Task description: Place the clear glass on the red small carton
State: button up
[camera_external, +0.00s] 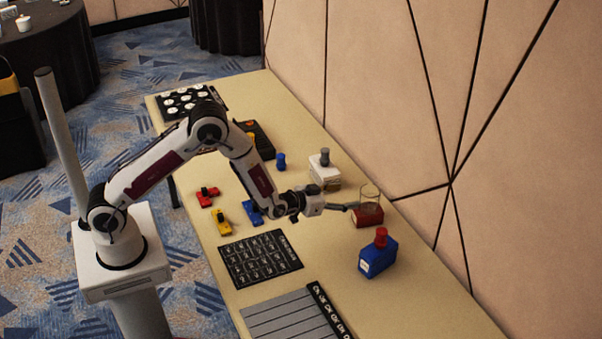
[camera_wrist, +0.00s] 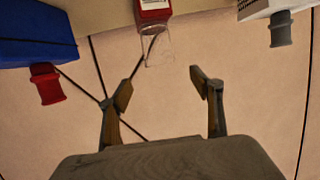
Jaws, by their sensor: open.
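The clear glass (camera_external: 371,195) stands upright on the red small carton (camera_external: 368,218) near the wall side of the table. In the wrist view, which is upside down, the glass (camera_wrist: 157,50) meets the carton (camera_wrist: 153,10) at the top middle. My gripper (camera_external: 351,207) is just left of the glass in the outside view. In the wrist view my gripper (camera_wrist: 162,88) has its fingers spread wide with nothing between them, and the glass lies beyond the fingertips. The glass is faint and thin-edged.
A blue bottle with a red cap (camera_external: 378,256) stands nearer the front, and a white one with a grey cap (camera_external: 324,171) stands behind. Small red, yellow and blue items and a black lettered mat (camera_external: 260,259) lie on the table (camera_external: 415,300). The wall (camera_external: 400,100) is close behind the carton.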

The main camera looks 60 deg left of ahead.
jog(key=shift+r, duration=0.15)
dwell(0.4)
jog(key=s+a+r+m+g+h, duration=0.1)
jog(key=s+a+r+g+h, duration=0.2)
jog(key=s+r, duration=1.5)
jog(key=s+a+r+g, duration=0.1)
jog(key=s+a+g, duration=0.1)
jog(key=s, duration=1.3)
jog(key=s+a+r+g+y, duration=0.1)
jog(key=s+g, duration=0.3)
jog(key=s, duration=1.2)
jog(key=shift+a, duration=0.85)
jog(key=shift+s+r, duration=0.1)
